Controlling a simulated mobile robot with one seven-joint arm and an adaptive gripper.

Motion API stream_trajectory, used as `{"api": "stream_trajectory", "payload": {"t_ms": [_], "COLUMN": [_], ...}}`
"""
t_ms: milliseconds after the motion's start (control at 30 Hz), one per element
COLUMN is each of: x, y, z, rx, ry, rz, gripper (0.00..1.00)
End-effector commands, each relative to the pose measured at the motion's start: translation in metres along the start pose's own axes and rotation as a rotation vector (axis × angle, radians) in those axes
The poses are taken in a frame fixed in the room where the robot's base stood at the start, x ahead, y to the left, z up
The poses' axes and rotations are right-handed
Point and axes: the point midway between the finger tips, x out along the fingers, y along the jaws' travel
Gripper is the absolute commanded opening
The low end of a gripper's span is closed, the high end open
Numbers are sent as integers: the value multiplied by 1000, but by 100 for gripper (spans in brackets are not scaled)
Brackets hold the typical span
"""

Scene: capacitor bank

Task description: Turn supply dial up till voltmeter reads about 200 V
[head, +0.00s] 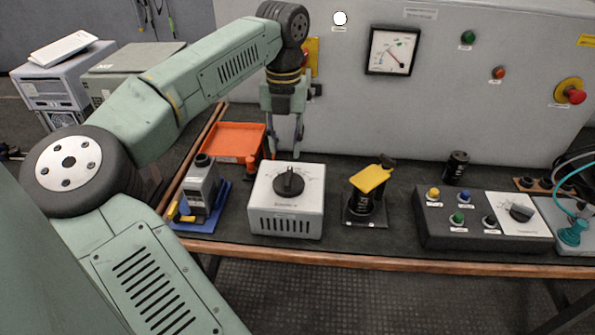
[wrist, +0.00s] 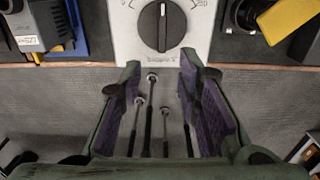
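The supply dial is a black round knob (head: 289,182) with a white pointer line, on top of a white vented box (head: 285,224) on the bench. In the wrist view the knob (wrist: 162,26) is at top centre, beyond the fingertips, its line pointing straight up. My gripper (head: 286,150) points down, seen above and behind the box in the head view.
Left of the box are a grey device on a blue base (head: 200,192) and an orange tray (head: 232,141). Right of it stand a black item with a yellow top (head: 369,181) and a control box (head: 475,233) with buttons. A red emergency button (head: 575,96) is on the cabinet.

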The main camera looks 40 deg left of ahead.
Motion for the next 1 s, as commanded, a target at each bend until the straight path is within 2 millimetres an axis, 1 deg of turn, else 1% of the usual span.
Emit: {"api": "stream_trajectory", "payload": {"t_ms": [167, 267, 500, 600, 733, 1000], "x": [21, 38, 85, 99, 107, 106], "y": [-2, -2, -3, -4, -4, -4], "z": [0, 0, 0, 0, 0, 0], "rx": [3, 5, 6, 7, 7, 7], "ry": [0, -1, 0, -2, -3, -3], "rz": [-3, -4, -6, -6, -6, -6], "gripper": [31, 31, 31, 31, 31, 30]}}
